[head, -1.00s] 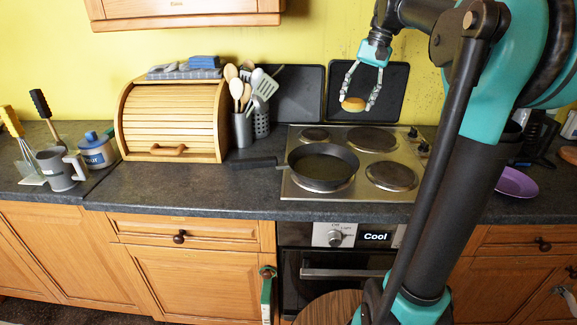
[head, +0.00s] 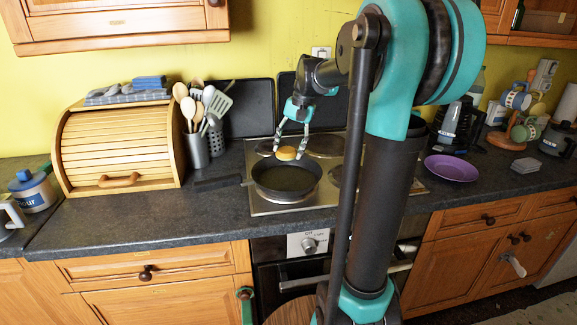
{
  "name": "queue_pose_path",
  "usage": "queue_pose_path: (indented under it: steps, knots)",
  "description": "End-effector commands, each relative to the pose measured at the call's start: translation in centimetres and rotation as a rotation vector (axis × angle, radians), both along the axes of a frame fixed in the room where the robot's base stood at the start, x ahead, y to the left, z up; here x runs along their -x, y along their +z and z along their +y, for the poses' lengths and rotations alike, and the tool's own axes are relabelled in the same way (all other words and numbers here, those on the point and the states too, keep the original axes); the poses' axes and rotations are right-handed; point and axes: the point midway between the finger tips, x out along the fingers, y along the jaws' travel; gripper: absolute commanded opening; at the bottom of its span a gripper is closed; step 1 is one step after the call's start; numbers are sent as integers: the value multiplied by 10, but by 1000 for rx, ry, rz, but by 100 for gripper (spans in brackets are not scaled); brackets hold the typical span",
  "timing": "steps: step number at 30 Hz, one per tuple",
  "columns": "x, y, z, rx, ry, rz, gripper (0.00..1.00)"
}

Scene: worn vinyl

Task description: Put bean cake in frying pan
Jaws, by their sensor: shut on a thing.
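The bean cake (head: 286,153) is a small round golden-brown cake. My gripper (head: 289,150) is shut on it, with a finger at each side. In the picture they show over the back rim of the frying pan; the exact height above it is hard to tell. The frying pan (head: 286,182) is black and round, looks empty, and sits on the front left of the steel hob. Its handle (head: 217,182) points left over the counter.
A wooden bread bin (head: 120,150) and a holder of utensils (head: 197,150) stand left of the hob (head: 262,207). Dark panels (head: 247,108) lean on the wall behind. A purple plate (head: 452,168) lies right of the hob. My arm hides part of the hob's right side.

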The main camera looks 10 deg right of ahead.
Motion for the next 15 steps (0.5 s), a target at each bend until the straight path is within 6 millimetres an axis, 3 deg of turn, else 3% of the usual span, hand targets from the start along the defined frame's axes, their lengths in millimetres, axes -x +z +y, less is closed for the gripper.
queue_pose_path:
  steps: [3, 8, 15]
  knots:
    - [0, -18, 0, 0, 0, 0, 2]
    - [0, -29, 0, 0, 0, 0, 2]
    - [0, -60, 0, 0, 0, 0, 2]
